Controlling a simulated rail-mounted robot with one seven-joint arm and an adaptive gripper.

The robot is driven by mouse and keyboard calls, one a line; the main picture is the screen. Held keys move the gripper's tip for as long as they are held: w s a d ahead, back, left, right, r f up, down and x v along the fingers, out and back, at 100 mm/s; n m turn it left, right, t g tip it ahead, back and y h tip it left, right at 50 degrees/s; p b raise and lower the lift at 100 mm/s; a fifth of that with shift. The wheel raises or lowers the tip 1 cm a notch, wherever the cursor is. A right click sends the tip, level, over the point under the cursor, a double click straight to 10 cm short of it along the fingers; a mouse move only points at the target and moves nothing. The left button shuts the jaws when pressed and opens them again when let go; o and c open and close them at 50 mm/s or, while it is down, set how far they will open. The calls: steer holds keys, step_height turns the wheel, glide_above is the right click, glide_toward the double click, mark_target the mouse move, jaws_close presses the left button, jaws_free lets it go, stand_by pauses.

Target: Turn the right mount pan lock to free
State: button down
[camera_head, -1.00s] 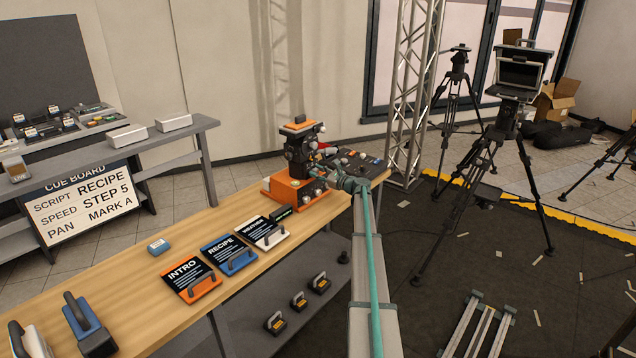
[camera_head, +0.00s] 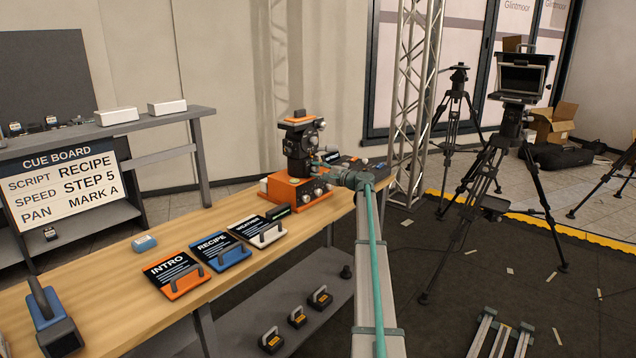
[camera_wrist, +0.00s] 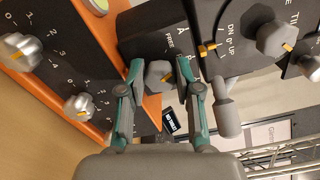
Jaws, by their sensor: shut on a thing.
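The mount (camera_head: 299,140) stands on an orange base (camera_head: 292,190) on the wooden bench. It has a dark head with several knobs. My gripper (camera_head: 324,168) is at the mount's right side. In the wrist view, the teal fingers of my gripper (camera_wrist: 158,78) are shut on a grey faceted knob (camera_wrist: 158,74), one finger on each side. A FREE label is printed on the dark panel (camera_wrist: 150,22) just beyond this knob. I take it to be the pan lock. Its exact pointer direction is hard to tell, as the fingers hide part of it.
A grey lever with a round-ended handle (camera_wrist: 226,112) hangs close right of the fingers. Another faceted knob (camera_wrist: 276,38) is farther right. Silver knobs (camera_wrist: 20,52) sit on the orange-edged panel at left. A lattice truss (camera_head: 414,100) stands behind the bench's right end.

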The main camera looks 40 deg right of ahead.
steer(key=shift+f+n+b, duration=0.15)
steer(key=shift+n+b, duration=1.55)
steer(key=shift+b, duration=0.3)
steer(key=c, duration=0.8)
jaws_free()
steer(key=shift+s, duration=0.2)
steer(key=v, duration=0.7)
steer(key=shift+s, duration=0.3)
steer(key=shift+d, duration=0.1)
